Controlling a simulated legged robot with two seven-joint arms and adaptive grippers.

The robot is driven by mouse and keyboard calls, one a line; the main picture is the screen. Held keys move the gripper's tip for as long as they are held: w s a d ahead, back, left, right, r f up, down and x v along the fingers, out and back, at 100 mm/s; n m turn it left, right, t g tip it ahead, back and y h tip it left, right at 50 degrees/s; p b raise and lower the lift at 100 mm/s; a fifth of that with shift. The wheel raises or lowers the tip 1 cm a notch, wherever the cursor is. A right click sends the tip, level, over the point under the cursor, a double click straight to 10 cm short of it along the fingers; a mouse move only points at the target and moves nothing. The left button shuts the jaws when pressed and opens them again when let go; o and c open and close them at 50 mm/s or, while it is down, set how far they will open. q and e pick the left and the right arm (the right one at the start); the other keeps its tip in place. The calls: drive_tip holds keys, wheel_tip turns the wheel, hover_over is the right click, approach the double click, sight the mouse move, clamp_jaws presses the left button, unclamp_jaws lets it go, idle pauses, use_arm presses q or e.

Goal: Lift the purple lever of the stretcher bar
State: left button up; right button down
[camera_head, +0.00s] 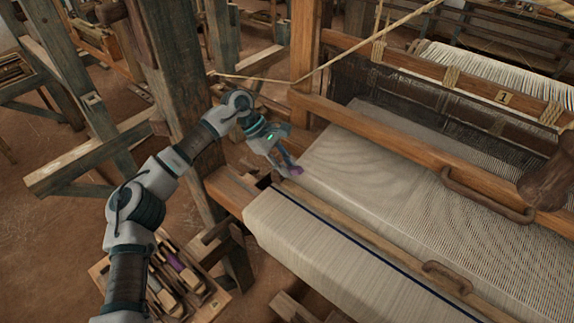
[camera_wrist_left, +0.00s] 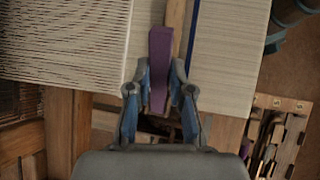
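The purple lever (camera_head: 296,171) shows as a small tip beside my left gripper (camera_head: 288,168) in the head view. In the left wrist view the lever (camera_wrist_left: 160,45) stands upright in the picture, between the two fingers of my left gripper (camera_wrist_left: 163,72). The fingers lie close against both its sides, and its far end sticks out beyond them. The wooden stretcher bar (camera_head: 345,225) runs across the cloth from there towards the lower right; part of it (camera_wrist_left: 176,14) shows behind the lever in the wrist view. My right gripper is not in view.
Pale woven cloth (camera_head: 350,160) lies beyond the bar, and the cloth-wrapped front beam (camera_head: 320,255) lies nearer. The wooden beater beam (camera_head: 420,145) crosses above the cloth. A thick post (camera_head: 180,90) stands by my left arm. A wooden tool box (camera_head: 210,300) sits low at the front.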

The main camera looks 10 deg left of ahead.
use_arm(q)
drive_tip(key=o, duration=0.4)
drive_tip(key=shift+a, duration=0.15)
drive_tip(key=shift+r, duration=0.1)
drive_tip(key=v, duration=0.7)
drive_tip(key=shift+a, duration=0.15)
drive_tip(key=shift+w, duration=0.1)
